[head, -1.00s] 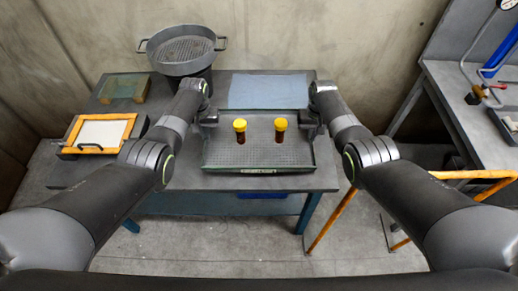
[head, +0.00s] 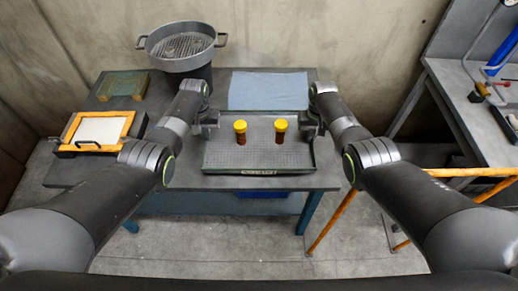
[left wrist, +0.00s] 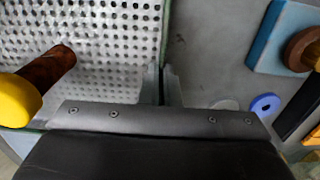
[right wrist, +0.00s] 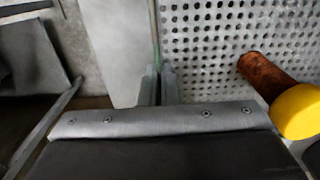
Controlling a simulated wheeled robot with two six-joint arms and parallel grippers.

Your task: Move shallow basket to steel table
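The shallow basket (head: 220,157) is a grey perforated tray with low walls, level in the head view over the grey table. Two brown bottles with yellow caps (head: 240,126) (head: 281,125) stand upright in it. My left gripper (head: 208,121) is at its left wall; in the left wrist view the fingers (left wrist: 163,85) close around the rim. My right gripper (head: 311,121) is at its right wall, its fingers (right wrist: 157,85) around the rim in the right wrist view. Whether the basket touches the table is unclear. Which table is the steel table is also unclear.
On the grey table (head: 325,180) lie a blue cloth (head: 268,90), an orange-framed screen (head: 98,130) and a greenish block (head: 122,86). A round pan with a grate (head: 180,45) stands behind my left arm. Another grey table (head: 455,85) and orange rails (head: 335,215) are at the right.

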